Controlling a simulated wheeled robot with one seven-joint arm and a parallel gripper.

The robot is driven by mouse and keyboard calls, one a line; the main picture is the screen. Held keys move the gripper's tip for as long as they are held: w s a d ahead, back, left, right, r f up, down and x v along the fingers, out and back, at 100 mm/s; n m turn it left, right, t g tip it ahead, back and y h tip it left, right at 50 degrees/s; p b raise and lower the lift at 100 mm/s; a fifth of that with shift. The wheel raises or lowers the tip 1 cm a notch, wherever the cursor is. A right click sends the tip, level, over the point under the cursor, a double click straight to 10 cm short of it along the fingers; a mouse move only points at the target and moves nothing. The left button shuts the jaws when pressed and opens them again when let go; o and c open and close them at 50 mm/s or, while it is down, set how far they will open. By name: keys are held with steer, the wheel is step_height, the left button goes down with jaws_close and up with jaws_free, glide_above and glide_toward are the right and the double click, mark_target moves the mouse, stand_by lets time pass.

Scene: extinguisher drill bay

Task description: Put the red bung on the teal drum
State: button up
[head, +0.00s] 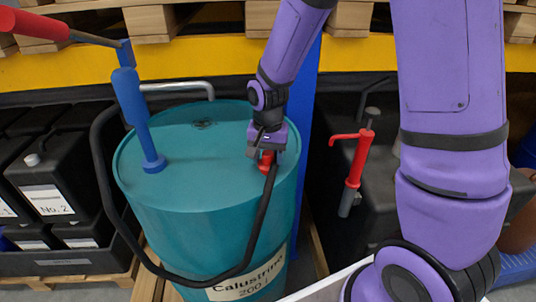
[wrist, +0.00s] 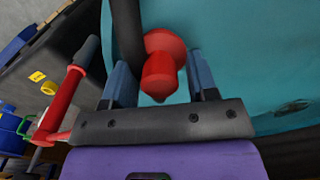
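The teal drum (head: 180,184) stands upright at left centre in the head view, and its top also fills much of the wrist view (wrist: 240,50). The red bung (wrist: 163,62) shows near the drum's near right rim in the head view (head: 266,164), where it seems to sit on the top. My gripper (head: 267,154) points down over it. In the wrist view the fingers are apart, one on each side of the bung, with visible gaps. Whether the bung is seated in a hole is hidden.
A blue pump (head: 138,115) with a red handle stands on the drum's top. Its black hose (head: 262,215) loops past the bung and down the drum's front. A red hand pump (head: 355,160) stands to the right. Black canisters (head: 50,180) are at the left.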

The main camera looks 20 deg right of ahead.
mark_target(268, 152)
steer(key=shift+r, duration=0.1)
step_height(268, 152, up, 11)
steer(key=s+d+r+n+t, duration=0.2)
steer(key=s+d+r+n, duration=0.1)
steer(key=s+r, duration=0.4)
steer(key=s+d+r+n+t, duration=0.3)
steer(key=s+r, duration=0.4)
steer(key=s, duration=0.7)
steer(key=shift+s+d, duration=0.15)
steer(key=shift+d, duration=0.25)
